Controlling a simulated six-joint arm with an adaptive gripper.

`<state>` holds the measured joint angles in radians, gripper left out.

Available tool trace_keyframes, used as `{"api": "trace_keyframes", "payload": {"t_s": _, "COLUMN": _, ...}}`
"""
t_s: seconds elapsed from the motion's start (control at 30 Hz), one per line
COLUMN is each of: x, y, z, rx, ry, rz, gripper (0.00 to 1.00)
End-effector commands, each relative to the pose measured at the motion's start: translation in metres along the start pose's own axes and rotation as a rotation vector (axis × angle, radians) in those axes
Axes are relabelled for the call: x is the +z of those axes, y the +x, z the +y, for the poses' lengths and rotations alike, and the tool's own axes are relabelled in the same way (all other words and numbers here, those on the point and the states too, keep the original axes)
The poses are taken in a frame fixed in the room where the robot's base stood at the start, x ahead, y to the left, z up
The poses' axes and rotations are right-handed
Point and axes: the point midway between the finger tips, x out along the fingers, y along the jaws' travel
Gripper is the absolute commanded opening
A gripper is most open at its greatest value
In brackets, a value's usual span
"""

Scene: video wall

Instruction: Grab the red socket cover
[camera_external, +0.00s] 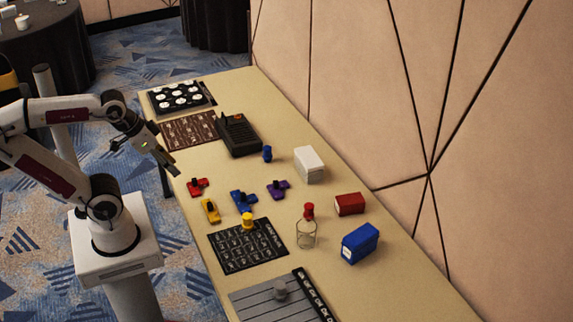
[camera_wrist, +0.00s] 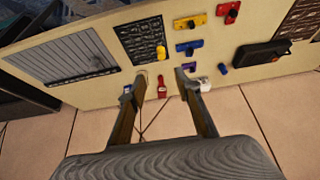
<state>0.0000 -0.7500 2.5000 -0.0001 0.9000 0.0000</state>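The red socket cover (camera_external: 196,188), a small flat red piece with a dark knob, lies on the table (camera_external: 350,275) near its left edge. It also shows at the top right of the wrist view (camera_wrist: 224,9). Similar yellow (camera_external: 210,211), blue (camera_external: 243,203) and purple (camera_external: 278,189) pieces lie close by. My gripper (camera_external: 172,170) is raised beside the table's left edge, up and left of the red piece and apart from it. In the wrist view its fingers (camera_wrist: 160,77) are spread wide with nothing held.
A black device (camera_external: 239,136) and a brown board (camera_external: 190,130) lie beyond the red piece. A black board (camera_external: 249,248) with a yellow item (camera_external: 247,221) lies nearer. A red-capped bottle (camera_external: 306,234), white box (camera_external: 309,165), red box (camera_external: 349,204) and blue box (camera_external: 360,244) stand toward the wall.

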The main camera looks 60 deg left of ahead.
Motion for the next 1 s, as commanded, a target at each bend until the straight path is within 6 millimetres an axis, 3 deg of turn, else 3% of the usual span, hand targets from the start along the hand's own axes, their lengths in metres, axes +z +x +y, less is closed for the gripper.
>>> {"api": "trace_keyframes", "payload": {"t_s": 0.47, "x": -0.007, "y": 0.004, "z": 0.003, "rx": 0.009, "ry": 0.0, "rz": 0.007, "gripper": 0.34}}
{"api": "trace_keyframes", "payload": {"t_s": 0.67, "x": -0.03, "y": 0.018, "z": 0.013, "rx": 0.039, "ry": -0.006, "rz": 0.033, "gripper": 0.34}}
{"api": "trace_keyframes", "payload": {"t_s": 1.0, "x": -0.088, "y": 0.059, "z": 0.04, "rx": 0.104, "ry": -0.036, "rz": 0.11, "gripper": 0.34}}
